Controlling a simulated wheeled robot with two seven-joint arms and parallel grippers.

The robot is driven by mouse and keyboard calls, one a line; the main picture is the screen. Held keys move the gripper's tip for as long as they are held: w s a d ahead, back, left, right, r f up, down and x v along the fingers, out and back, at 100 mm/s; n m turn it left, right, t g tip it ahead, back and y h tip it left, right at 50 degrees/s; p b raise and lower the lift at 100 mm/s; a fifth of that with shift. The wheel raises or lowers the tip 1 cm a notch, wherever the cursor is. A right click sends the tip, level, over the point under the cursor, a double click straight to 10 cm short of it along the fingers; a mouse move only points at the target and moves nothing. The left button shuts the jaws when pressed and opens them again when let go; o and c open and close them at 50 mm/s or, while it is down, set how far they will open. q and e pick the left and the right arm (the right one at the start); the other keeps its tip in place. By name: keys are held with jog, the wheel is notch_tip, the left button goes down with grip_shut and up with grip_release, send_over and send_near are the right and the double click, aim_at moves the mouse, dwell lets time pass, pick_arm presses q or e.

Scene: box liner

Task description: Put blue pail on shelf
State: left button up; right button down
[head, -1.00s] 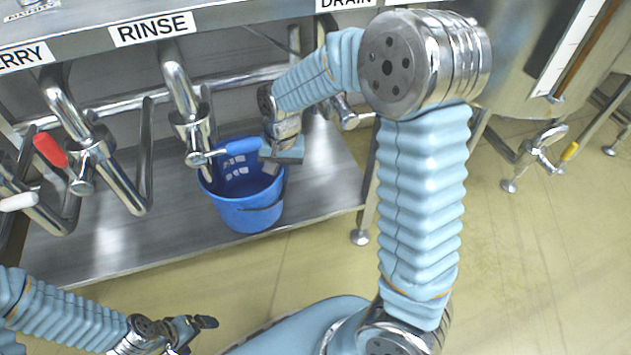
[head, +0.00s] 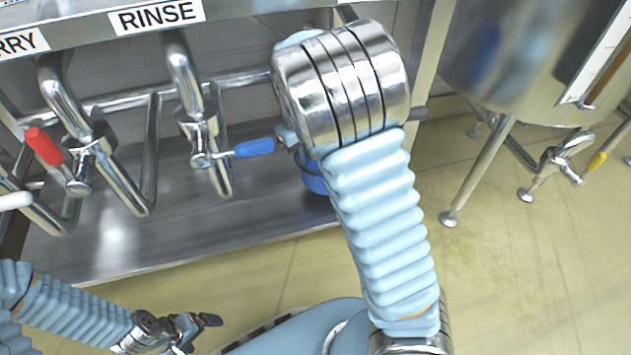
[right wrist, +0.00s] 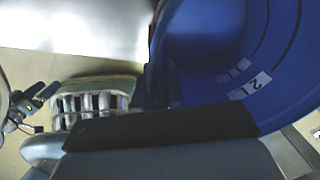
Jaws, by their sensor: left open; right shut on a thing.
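The blue pail (head: 314,180) is mostly hidden behind my right arm in the head view; only a strip of its side shows, near the right part of the low steel shelf (head: 115,240). In the right wrist view the pail (right wrist: 210,65) fills the upper right, with a white "2 L" label inside. My right gripper (right wrist: 165,128) is shut on the pail, with a dark finger across its wall. I cannot tell whether the pail touches the shelf. My left gripper (head: 205,322) is open and empty at the lower left, away from the pail.
Steel pipes with a red-handled valve (head: 45,147) and a blue-handled valve (head: 254,148) hang over the shelf. A steel tank (head: 530,65) on legs stands at the right. The left part of the shelf and the yellow floor (head: 530,270) are clear.

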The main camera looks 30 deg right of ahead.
notch_tip(320, 180, down, 7)
jog(key=b, duration=0.2)
jog(key=c, duration=1.2)
grip_release()
jog(key=shift+s+a+r+p, duration=0.15)
jog(key=shift+r+p, duration=0.55)
jog(key=shift+r, duration=1.3)
jog(key=shift+w+a+r+p, duration=0.15)
jog(key=shift+r+p, duration=0.6)
jog(key=shift+r, duration=1.25)
jog(key=shift+s+a+r+p, duration=0.2)
jog(key=shift+r+p, duration=0.5)
jog(key=shift+r, duration=1.3)
jog(key=shift+w, duration=0.1)
